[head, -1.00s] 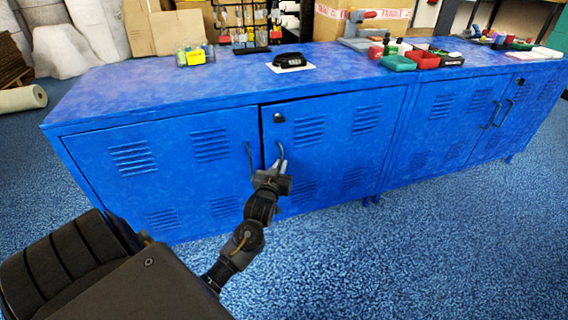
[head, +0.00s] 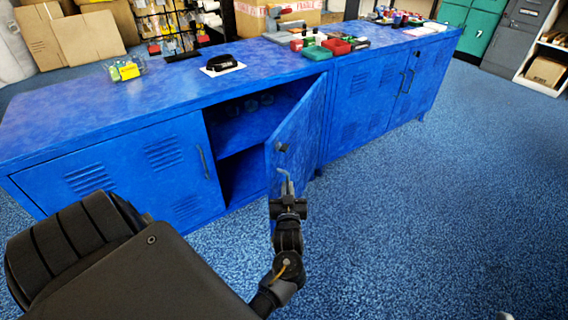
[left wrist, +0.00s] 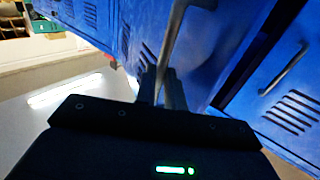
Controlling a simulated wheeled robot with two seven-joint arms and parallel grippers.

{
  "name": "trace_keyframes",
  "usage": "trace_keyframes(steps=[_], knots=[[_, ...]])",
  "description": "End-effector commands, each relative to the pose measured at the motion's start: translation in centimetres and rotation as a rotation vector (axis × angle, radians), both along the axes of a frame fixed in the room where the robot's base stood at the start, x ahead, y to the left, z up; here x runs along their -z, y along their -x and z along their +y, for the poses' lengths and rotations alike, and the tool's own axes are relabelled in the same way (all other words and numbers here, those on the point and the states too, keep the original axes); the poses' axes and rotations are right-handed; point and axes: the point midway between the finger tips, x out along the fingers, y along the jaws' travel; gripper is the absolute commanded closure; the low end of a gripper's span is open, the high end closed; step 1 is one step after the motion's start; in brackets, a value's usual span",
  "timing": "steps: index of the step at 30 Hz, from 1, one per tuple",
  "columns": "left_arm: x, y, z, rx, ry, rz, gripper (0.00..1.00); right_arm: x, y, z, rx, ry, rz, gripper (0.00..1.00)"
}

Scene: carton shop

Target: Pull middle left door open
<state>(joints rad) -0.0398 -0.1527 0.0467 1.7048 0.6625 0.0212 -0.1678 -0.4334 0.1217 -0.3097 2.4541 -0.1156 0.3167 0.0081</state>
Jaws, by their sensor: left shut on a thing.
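The middle left door (head: 300,135) of the long blue cabinet stands partly open in the head view, swung out on its right edge. Its bar handle (head: 284,178) is near its free edge, below a dark lock. My left gripper (head: 287,190) is shut on this handle. In the left wrist view the handle (left wrist: 175,40) runs down between the fingers of my left gripper (left wrist: 162,85). Behind the door, the compartment with a shelf (head: 245,132) shows, with a few dim round items on it. My right gripper is not in view.
The far left door (head: 130,170) is closed, with its handle (head: 203,161) beside the opening. The cabinet doors to the right (head: 390,95) are closed. Small boxes (head: 335,46) and a black item (head: 222,63) sit on top. The blue floor (head: 420,220) in front is clear.

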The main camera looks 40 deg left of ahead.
Motion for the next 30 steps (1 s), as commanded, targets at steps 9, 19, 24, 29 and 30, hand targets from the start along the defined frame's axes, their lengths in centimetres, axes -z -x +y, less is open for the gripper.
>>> trace_keyframes(steps=[9,19,24,29,30], knots=[[-0.51,-0.27,0.06,-0.004,-0.005,-0.01,1.0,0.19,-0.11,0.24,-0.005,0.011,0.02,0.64],[-0.41,-0.08,0.23,-0.007,-0.004,-0.009,0.68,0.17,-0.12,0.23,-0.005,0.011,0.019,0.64],[-0.28,0.1,0.31,-0.011,-0.002,-0.006,0.68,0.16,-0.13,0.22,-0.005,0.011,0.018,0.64],[-0.22,0.14,0.3,-0.012,-0.002,-0.005,0.68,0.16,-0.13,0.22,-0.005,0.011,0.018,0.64],[-0.21,0.15,0.29,-0.012,-0.002,-0.005,0.68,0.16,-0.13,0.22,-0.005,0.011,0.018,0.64]])
